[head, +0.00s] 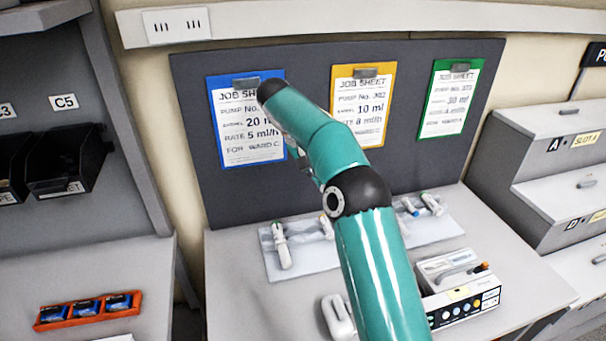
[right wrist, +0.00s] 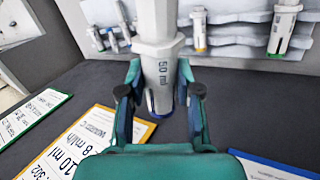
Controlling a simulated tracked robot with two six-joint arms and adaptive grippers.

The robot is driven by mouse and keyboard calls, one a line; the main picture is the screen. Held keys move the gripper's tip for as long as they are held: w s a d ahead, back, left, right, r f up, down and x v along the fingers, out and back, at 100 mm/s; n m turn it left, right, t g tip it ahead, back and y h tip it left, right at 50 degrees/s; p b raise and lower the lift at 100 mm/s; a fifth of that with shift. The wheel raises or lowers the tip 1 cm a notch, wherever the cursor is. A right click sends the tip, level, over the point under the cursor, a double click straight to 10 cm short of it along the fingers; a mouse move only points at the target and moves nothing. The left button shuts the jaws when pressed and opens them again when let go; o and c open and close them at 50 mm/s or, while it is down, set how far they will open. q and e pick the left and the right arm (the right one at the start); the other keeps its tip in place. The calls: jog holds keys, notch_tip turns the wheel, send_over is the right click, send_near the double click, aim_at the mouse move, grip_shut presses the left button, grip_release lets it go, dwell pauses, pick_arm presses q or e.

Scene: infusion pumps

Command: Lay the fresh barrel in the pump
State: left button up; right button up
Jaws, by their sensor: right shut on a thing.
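In the right wrist view my right gripper (right wrist: 160,98) is shut on a pale barrel marked 50 ml (right wrist: 163,75), with a blue ring at its near end. In the head view my teal right arm reaches up towards the board and hides its gripper. The pump (head: 462,300) stands on the bench to the right of the arm. It has coloured buttons on its front and a long pale recess on top. Other barrels lie on a pale tray (head: 310,258), among them one at its left end (head: 281,247). My left gripper is out of view.
A dark board (head: 310,190) behind the bench carries blue (head: 250,120), yellow (head: 358,105) and green (head: 448,98) job sheets. A white object (head: 338,316) lies left of the pump. An orange battery tray (head: 88,310) is at far left. Stepped drawers (head: 550,150) stand at right.

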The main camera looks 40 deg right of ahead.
jog(key=s+a+f+m+t+y+b, duration=0.15)
jog(key=s+f+m, duration=0.25)
jog(key=s+m, duration=0.65)
jog(key=s+a+f+m+t+y, duration=0.1)
jog(key=s+f+m+t+y, duration=0.3)
jog(key=s, duration=1.2)
jog(key=shift+w+d+f+m+g+h+b, duration=0.15)
jog(key=shift+f+g+b, duration=0.25)
jog(key=shift+f+b, duration=0.9)
jog(key=shift+f+m+g+h+b, duration=0.15)
jog(key=shift+f+g+b, duration=0.3)
jog(key=shift+f+b, duration=0.85)
jog(key=shift+w+d+f+m+g+h+b, duration=0.1)
jog(key=shift+f+m+g+b, duration=0.45)
jog(key=shift+f, duration=1.3)
jog(key=shift+f+n+b, duration=0.15)
jog(key=shift+n+b, duration=0.15)
jog(key=o, duration=0.6)
jog(key=shift+r, duration=0.2)
